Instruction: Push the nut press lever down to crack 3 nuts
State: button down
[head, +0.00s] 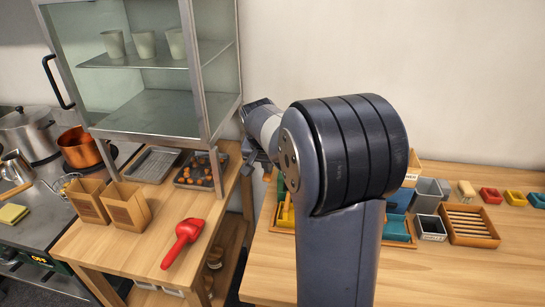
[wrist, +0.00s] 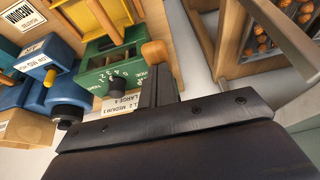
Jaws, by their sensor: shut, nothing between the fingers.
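In the wrist view, my gripper (wrist: 156,72) is shut, its two dark fingers together with nothing between them. A rounded wooden knob (wrist: 155,52) shows just beyond the fingertips; it looks like a lever end, but I cannot tell whether the fingers touch it. A green device (wrist: 108,72) with white markings and a dark knob stands just left of the fingers. I cannot tell for sure which device is the nut press.
A blue device (wrist: 62,95) stands left of the green one. A dark tray of brown nuts (head: 183,183) sits on the left table under the glass cabinet (head: 150,70). Paper bags (head: 126,206) and a red scoop (head: 182,240) are nearby. Small bins and a slatted wooden tray (head: 470,240) stand right.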

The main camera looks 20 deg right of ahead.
aim_at(267, 179)
jog(key=shift+s+a+f+b, duration=0.1)
jog(key=shift+s+f+b, duration=0.05)
jog(key=shift+f+b, duration=0.9)
jog(key=shift+f, duration=0.1)
jog(key=shift+s+a+f+b, duration=0.1)
jog(key=shift+s+f+b, duration=0.05)
jog(key=shift+f+b, duration=0.8)
jog(key=shift+f, duration=0.15)
jog(key=shift+f+b, duration=0.45)
jog(key=shift+f, duration=0.3)
jog(key=r+p, duration=0.2)
jog(key=r, duration=0.1)
jog(key=w+r+p, duration=0.1)
jog(key=r+p, duration=0.2)
jog(key=r, duration=0.1)
jog(key=d+r+p, duration=0.1)
jog(key=r+p, duration=0.2)
jog(key=shift+w+r, duration=0.15)
jog(key=shift+a, duration=0.1)
